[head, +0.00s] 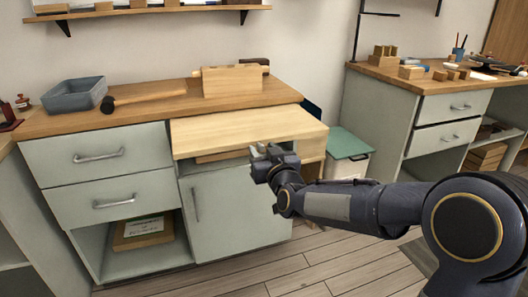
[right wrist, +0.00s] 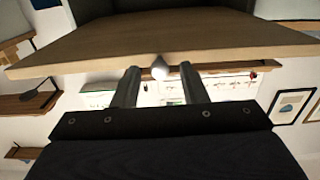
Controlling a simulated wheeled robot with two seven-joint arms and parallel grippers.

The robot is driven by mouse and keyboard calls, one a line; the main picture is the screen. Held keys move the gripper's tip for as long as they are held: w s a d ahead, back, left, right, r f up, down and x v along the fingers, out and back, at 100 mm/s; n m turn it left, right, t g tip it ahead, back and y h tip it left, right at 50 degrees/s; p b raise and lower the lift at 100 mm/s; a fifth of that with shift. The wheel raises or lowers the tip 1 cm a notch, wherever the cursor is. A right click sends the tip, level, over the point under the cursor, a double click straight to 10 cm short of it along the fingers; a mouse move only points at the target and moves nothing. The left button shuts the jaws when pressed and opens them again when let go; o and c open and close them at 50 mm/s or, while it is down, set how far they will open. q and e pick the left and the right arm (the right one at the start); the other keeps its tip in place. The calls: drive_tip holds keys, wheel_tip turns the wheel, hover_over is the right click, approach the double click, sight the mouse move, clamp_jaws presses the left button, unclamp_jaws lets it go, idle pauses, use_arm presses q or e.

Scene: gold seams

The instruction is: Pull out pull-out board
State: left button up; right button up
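The pull-out board (head: 240,128) is a pale wood slab under the worktop, and it juts out past the cabinet front. In the right wrist view the board (right wrist: 150,40) fills the upper part, with a small pale knob (right wrist: 160,69) at its edge. My right gripper (head: 264,153) is at the board's front edge, right of its middle. In the right wrist view the two fingers of the gripper (right wrist: 158,82) stand apart on either side of the knob, with a gap visible on both sides. My left gripper is not in view.
The worktop (head: 150,112) holds a grey tray (head: 75,95), a mallet (head: 140,99) and a wooden block (head: 232,82). Below are drawers (head: 98,155) and a cabinet door (head: 235,205). A green-lidded bin (head: 345,145) stands to the right. The floor in front is clear.

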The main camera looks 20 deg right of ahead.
drive_tip(key=s+p, duration=0.1)
drive_tip(key=s, duration=0.6)
drive_tip(key=shift+s+p, duration=0.35)
drive_tip(key=shift+s, duration=0.05)
drive_tip(key=shift+d, duration=0.1)
drive_tip(key=s+f+m+g+y, duration=0.1)
drive_tip(key=s+f+g, duration=0.3)
drive_tip(key=s, duration=0.6)
drive_tip(key=s+f+g+y, duration=0.1)
drive_tip(key=s+f+g, duration=0.3)
drive_tip(key=s, duration=0.5)
drive_tip(key=s+f+m+g+y, duration=0.1)
drive_tip(key=s+f+g, duration=0.3)
drive_tip(key=s, duration=0.6)
wheel_tip(320, 180, up, 31)
drive_tip(key=p, duration=3.1)
drive_tip(key=shift+s+d+p, duration=0.15)
drive_tip(key=shift+s+p, duration=0.2)
